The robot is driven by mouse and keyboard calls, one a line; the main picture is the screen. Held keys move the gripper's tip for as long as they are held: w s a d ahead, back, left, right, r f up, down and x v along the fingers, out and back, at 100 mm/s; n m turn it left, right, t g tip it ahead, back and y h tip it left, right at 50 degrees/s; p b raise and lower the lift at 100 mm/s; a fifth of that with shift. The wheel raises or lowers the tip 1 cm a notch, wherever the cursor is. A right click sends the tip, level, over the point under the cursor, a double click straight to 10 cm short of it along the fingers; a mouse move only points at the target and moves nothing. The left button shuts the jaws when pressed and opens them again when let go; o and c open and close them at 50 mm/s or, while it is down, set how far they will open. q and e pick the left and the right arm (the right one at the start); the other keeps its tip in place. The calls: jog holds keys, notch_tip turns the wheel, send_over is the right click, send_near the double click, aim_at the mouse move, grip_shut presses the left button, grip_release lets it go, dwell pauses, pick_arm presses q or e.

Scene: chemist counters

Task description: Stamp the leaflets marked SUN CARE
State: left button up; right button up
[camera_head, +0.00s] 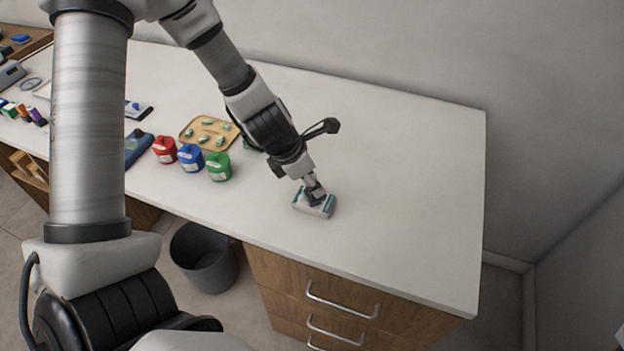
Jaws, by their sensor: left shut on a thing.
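My left gripper (314,193) reaches down onto the right part of the white counter (400,190). It is shut on a small white block with teal ends (301,206), which sits at or very near the counter top. The fingers cover part of the block, and I cannot read any marking on it. Red (164,151), blue (190,158) and green (218,167) pieces with pale labels stand in a row to the left. I cannot make out any leaflet marked SUN CARE. My right gripper is not in view.
A tan tray (188,124) with several green pieces lies behind the coloured row. A dark blue item (138,149) lies left of the row. The counter right of my gripper is clear. A grey bin (205,258) stands below, beside wooden drawers (275,285).

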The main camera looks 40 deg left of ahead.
pick_arm(q)
notch_tip(320, 180, up, 7)
jog(key=p, duration=0.7)
jog(key=shift+r, duration=0.1)
dwell(0.6)
